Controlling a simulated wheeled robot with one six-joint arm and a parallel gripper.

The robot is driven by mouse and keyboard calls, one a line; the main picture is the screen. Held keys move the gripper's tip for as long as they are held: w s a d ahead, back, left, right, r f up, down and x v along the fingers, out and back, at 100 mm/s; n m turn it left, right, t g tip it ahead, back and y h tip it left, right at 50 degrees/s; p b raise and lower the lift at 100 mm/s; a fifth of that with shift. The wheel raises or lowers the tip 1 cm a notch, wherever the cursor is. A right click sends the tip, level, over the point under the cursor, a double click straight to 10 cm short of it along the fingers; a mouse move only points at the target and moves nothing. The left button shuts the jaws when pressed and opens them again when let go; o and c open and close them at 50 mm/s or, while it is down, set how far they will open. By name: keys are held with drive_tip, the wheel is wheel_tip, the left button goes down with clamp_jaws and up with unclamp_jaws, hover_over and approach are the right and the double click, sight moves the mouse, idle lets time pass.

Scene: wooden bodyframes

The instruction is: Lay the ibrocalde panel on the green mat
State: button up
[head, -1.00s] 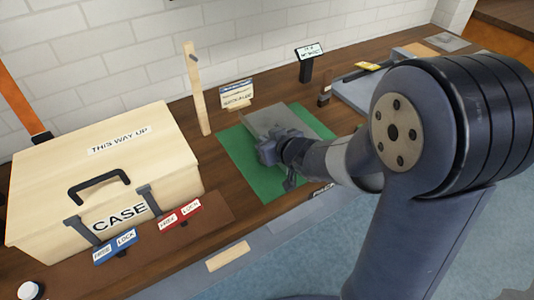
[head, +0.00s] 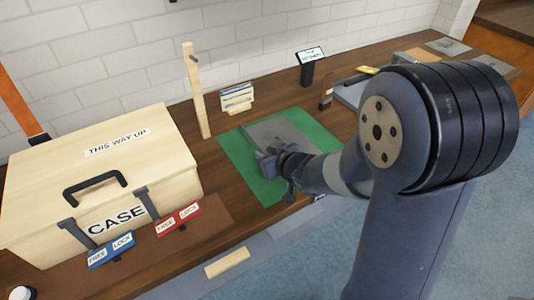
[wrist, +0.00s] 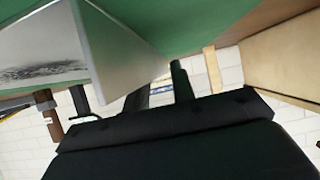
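The grey ibrocalde panel (head: 283,132) is over the green mat (head: 242,156), nearly level with it; whether it touches is unclear. Its name cannot be read. My gripper (head: 277,163) is at the panel's near left side, low over the mat. A dark smudge-like marking shows on the panel's flat face. The mat (wrist: 190,25) fills the top of that view. My wrist hides part of the mat's near side.
A wooden case (head: 95,180) stands left of the mat, with blue (head: 111,251) and red (head: 178,219) lock labels before it. A wooden post (head: 196,90), a small sign holder (head: 237,98) and a black display stand (head: 311,66) stand behind. Other grey panels (head: 448,46) lie far right.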

drive_tip(key=shift+r, duration=0.1)
drive_tip(key=shift+s+d+r, duration=0.1)
drive_tip(key=shift+s+r, duration=0.05)
drive_tip(key=shift+r, duration=0.05)
drive_tip(key=p+v, duration=0.3)
drive_tip(key=v, duration=0.7)
drive_tip(key=shift+r+p, duration=0.15)
drive_tip(key=shift+p, duration=0.15)
drive_tip(key=shift+s+d+r, duration=0.15)
drive_tip(key=shift+s+d, duration=0.25)
drive_tip(key=shift+s, duration=0.25)
